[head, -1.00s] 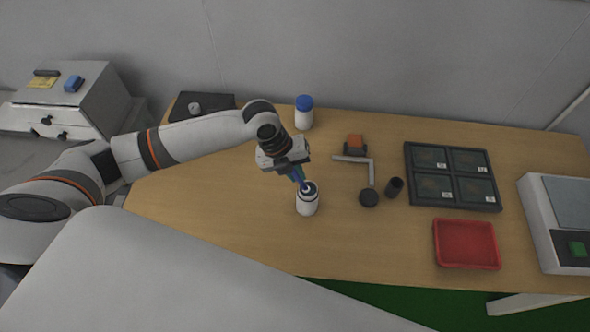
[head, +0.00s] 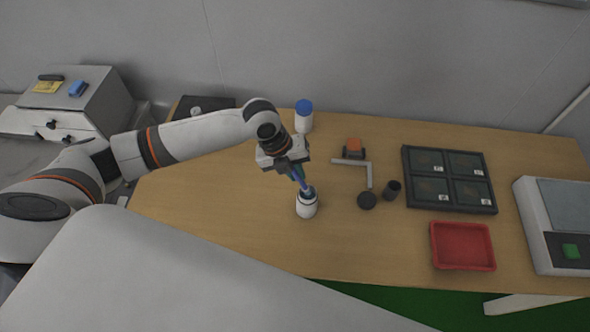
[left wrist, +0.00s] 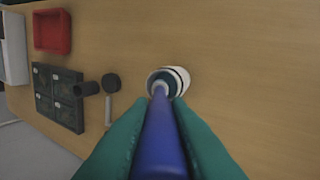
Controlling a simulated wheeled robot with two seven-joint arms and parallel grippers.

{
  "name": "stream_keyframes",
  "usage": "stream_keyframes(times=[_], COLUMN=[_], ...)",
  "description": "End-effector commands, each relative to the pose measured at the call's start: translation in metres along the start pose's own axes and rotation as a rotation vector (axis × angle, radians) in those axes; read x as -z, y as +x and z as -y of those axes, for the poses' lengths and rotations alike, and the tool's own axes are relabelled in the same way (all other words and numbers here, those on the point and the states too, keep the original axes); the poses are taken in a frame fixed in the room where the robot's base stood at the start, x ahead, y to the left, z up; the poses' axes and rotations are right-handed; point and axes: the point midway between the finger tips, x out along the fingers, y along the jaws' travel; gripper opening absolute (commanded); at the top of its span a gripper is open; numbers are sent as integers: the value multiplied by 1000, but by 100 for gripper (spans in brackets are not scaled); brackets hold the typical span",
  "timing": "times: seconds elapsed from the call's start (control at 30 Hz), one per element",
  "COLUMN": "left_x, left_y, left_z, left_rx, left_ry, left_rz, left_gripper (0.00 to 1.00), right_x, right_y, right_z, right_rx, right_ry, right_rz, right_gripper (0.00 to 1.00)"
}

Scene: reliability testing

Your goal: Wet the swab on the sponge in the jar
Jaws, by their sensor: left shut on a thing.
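My left gripper (head: 294,171) is shut on the swab, a blue stick (head: 302,182) that points down toward the jar. In the left wrist view the swab (left wrist: 160,135) sits between two green fingers, its far end over the jar's opening. The white jar (head: 306,208) stands upright on the table; it also shows in the left wrist view (left wrist: 181,76). The swab's tip appears at or inside the jar's mouth; its exact depth cannot be told. The sponge is hidden within the dark opening. My right gripper is not in view.
A blue-capped bottle (head: 304,118) stands behind the jar. To the right are a grey angled bar (head: 350,162), a black disc (head: 367,201), a black cup (head: 392,190), a black tray of panels (head: 408,188) and a red tray (head: 462,264). The table left of the jar is clear.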

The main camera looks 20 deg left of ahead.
Motion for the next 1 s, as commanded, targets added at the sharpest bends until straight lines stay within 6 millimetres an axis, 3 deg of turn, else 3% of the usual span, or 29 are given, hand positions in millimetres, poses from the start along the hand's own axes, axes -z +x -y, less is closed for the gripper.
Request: stream_keyframes(times=[0.5,1.0], left_x=[-2,-2], left_y=[-42,-42], left_z=[-15,-15], left_rx=[0,-1], left_ry=[0,0], left_rz=[-1,-1], left_gripper=[0,0], right_x=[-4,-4], right_y=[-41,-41], right_z=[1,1], right_rx=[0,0], right_ry=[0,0], right_rz=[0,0], right_gripper=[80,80])
